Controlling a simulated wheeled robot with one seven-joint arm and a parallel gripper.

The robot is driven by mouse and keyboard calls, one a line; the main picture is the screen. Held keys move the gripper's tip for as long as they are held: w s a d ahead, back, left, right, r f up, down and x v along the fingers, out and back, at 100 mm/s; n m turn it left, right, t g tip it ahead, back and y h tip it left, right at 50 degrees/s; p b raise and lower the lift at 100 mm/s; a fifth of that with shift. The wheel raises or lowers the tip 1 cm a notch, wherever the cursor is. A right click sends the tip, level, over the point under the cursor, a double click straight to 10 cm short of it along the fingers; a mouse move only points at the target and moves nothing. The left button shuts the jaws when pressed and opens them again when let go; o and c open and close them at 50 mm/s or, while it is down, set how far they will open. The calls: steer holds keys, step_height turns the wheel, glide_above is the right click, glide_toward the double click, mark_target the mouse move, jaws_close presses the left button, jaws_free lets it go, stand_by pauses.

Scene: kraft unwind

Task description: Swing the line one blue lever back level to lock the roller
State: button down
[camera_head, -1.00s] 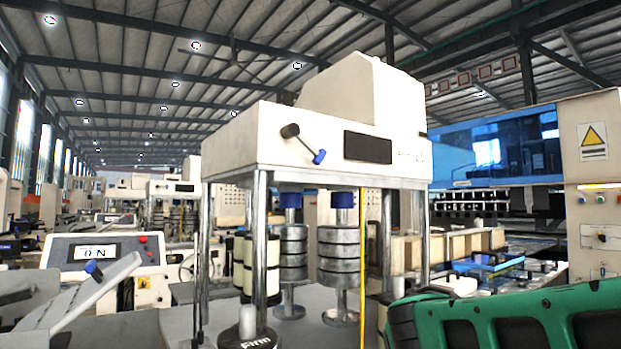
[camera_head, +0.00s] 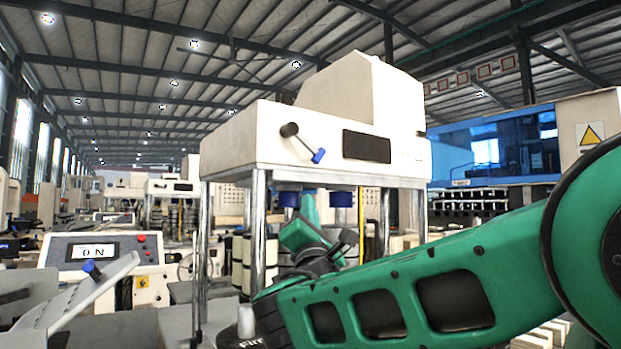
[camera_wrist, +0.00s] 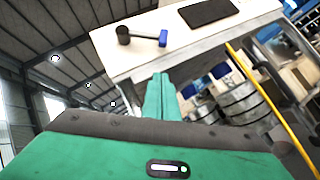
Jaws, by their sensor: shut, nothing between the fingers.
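A lever (camera_head: 303,142) with a dark round hub and a blue end sits on the front of a white machine head (camera_head: 240,140). It slants down to the right in the head view. In the wrist view the same lever (camera_wrist: 145,38) is above my fingertips, apart from them. My gripper (camera_wrist: 160,78) is green, shut and empty, pointing up below the machine head. In the head view my gripper (camera_head: 308,203) is partly hidden by my arm. Another blue-ended lever (camera_head: 93,270) is on a grey slanted part at the left. I cannot read a line label on either.
Steel posts (camera_head: 258,230) hold up the white head. A yellow vertical strip (camera_wrist: 270,95) stands right of my gripper. Blue-topped cylinders (camera_head: 340,198) hang below the head. A control box (camera_head: 105,257) with a display stands at the left. Space before the lever is clear.

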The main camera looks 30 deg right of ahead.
glide_toward(313, 163)
steer(key=w, duration=0.3)
steer(key=shift+w+d+r, duration=0.25)
steer(key=shift+d+r, duration=0.25)
steer(key=shift+r, duration=0.25)
steer(key=shift+w+d+r, duration=0.2)
steer(key=shift+d+r, duration=0.3)
steer(key=shift+r, duration=0.25)
steer(key=shift+r, duration=0.1)
